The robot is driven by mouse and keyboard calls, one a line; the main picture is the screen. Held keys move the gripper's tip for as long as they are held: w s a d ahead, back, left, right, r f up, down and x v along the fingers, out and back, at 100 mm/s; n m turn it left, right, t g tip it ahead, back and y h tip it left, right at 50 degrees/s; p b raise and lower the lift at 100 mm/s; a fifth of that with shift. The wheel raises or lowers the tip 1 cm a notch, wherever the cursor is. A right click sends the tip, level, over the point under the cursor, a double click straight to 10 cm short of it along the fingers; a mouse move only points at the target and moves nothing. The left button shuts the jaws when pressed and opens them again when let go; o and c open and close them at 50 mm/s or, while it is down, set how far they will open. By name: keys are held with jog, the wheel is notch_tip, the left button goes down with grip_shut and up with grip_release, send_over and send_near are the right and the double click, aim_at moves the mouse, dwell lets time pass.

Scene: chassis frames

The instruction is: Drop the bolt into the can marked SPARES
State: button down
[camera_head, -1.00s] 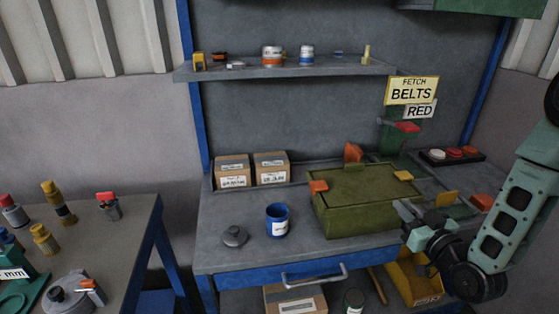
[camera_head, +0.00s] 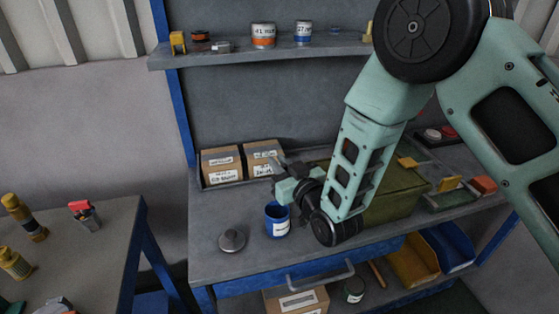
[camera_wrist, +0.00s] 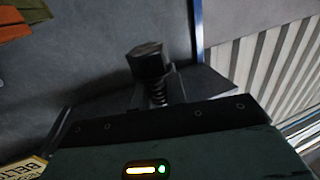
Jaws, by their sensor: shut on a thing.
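My gripper (camera_wrist: 157,90) is shut on a dark bolt. In the wrist view the bolt's hex head (camera_wrist: 148,60) stands out beyond the fingers and its threaded shank shows between them. In the head view my gripper (camera_head: 279,168) is above the workbench, just above and behind a blue can (camera_head: 271,224) in the picture. The bolt is too small to make out there. The blue can stands upright and open on the bench, with a pale label too small to read, so I cannot tell if it says SPARES.
A grey round object (camera_head: 231,240) lies left of the blue can. Two cardboard boxes (camera_head: 221,166) stand behind. A green case (camera_head: 395,205) is to the right, partly behind my arm. Other cans (camera_head: 263,36) stand on the shelf (camera_head: 220,57). A side table (camera_head: 75,245) is at left.

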notch_tip(320, 180, down, 5)
jog(key=shift+b, duration=0.9)
jog(key=c, duration=1.3)
grip_release()
jog(key=shift+c, duration=0.2)
jog(key=shift+d+f, duration=0.1)
